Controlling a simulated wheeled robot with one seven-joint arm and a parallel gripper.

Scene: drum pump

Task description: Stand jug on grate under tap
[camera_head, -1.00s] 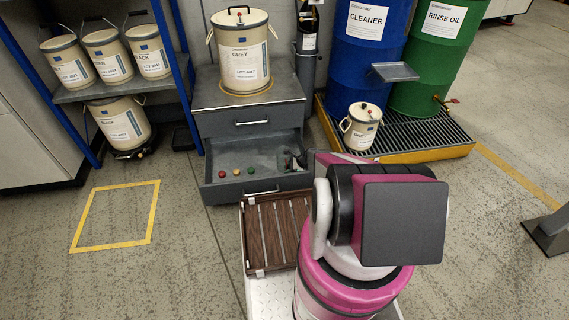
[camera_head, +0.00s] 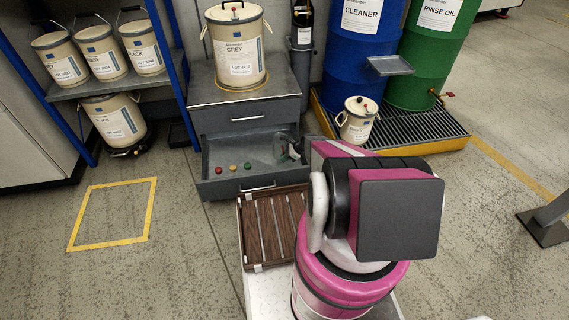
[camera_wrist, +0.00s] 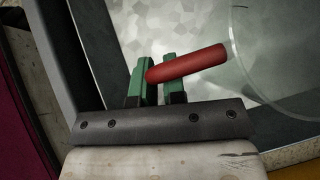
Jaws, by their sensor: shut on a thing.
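A clear jug (camera_wrist: 275,50) with a red handle (camera_wrist: 195,63) fills the right of the wrist view, only partly in frame. My gripper (camera_wrist: 157,84), with green fingers, is shut on the handle near its free end. In the head view the jug (camera_head: 282,148) is small and faint at the right end of the open drawer, partly hidden by my arm; I cannot tell whether it touches the drawer floor. The grate (camera_head: 430,128) lies in a yellow-edged base under the blue and green drums. A tap (camera_head: 443,97) with a red part sticks out of the green drum's right side.
The open grey drawer (camera_head: 208,186) holds red, yellow and green balls. A GREY drum (camera_head: 238,45) stands on its cabinet. A small pail (camera_head: 357,120) stands on the grate's left part, and a small grey shelf (camera_head: 390,66) is before the drums.

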